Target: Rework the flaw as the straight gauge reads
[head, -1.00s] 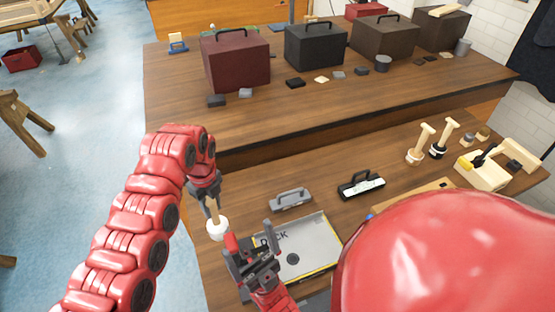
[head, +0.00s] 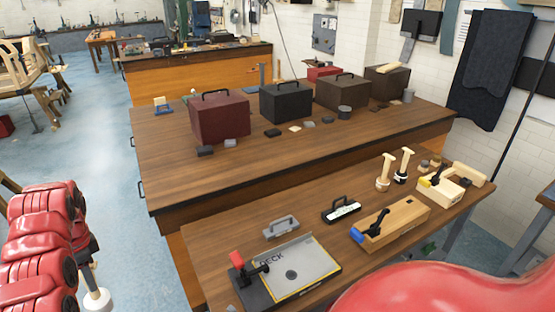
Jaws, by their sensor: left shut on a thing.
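My left gripper (head: 86,262) hangs at the lower left, left of the bench. It is shut on the wooden handle of a tool with a round white base (head: 97,300), which hangs below it over the floor. A grey plate marked "DECK" (head: 313,262) with yellow edging lies in a dark holder on the near bench; a round dark spot (head: 291,275) shows on it. My right gripper is out of view.
A red-tipped clamp (head: 245,265) stands at the plate's left. A wooden block (head: 405,218) with a blue-tipped clamp lies right. Two wooden-handled tools (head: 384,172) (head: 402,165) stand behind. The far bench holds several handled cases, including a maroon one (head: 220,118).

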